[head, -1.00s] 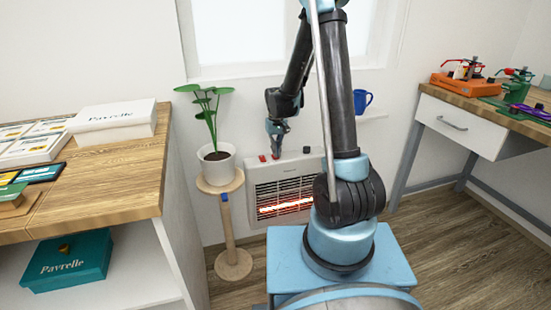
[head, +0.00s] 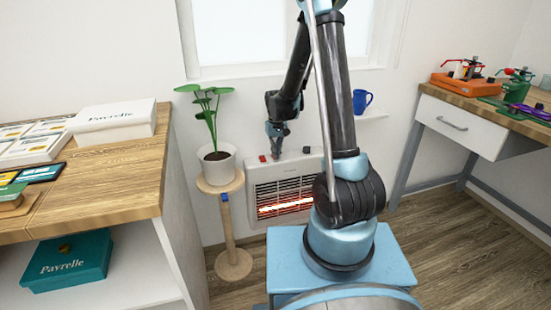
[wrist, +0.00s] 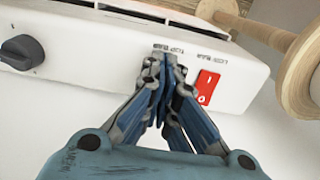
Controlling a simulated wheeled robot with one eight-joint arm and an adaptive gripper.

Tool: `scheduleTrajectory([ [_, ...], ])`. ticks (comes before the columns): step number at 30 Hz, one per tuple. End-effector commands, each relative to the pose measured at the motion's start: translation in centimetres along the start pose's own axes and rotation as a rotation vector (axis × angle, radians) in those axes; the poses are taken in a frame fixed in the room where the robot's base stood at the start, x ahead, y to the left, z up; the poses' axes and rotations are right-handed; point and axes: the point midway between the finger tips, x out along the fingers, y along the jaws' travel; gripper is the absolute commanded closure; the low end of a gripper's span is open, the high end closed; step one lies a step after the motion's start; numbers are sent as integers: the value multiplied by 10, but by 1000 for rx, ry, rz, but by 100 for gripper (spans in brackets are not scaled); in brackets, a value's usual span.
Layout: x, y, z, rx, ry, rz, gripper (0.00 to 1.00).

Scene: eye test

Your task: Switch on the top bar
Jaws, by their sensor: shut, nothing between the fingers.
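The white wall heater (head: 253,182) has one glowing orange bar (head: 285,206) low behind its grille; no glow shows higher up. A red rocker switch (head: 262,158) sits on its top, and it shows in the wrist view (wrist: 207,87) beside the "LOW BAR" label (wrist: 211,59). The "TOP BAR" label (wrist: 175,49) is just beyond my fingertips. My gripper (wrist: 162,65) is shut and empty, its tips at the heater's top face beside that label. The switch there is hidden behind the fingers. In the head view my gripper (head: 277,153) points down onto the heater top. I cannot tell whether it touches.
A dark knob (wrist: 22,52) is on the heater's top, on the other side from the red switch. A potted plant (head: 215,165) on a wooden stand (head: 232,263) is close on the left. A blue mug (head: 362,101) stands on the sill to the right.

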Motion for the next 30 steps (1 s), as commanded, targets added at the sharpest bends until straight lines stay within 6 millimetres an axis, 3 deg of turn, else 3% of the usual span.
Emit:
scheduleTrajectory([
  [11,0,0,0,0,0,0,100],
  [30,-40,0,0,0,0,0,100],
])
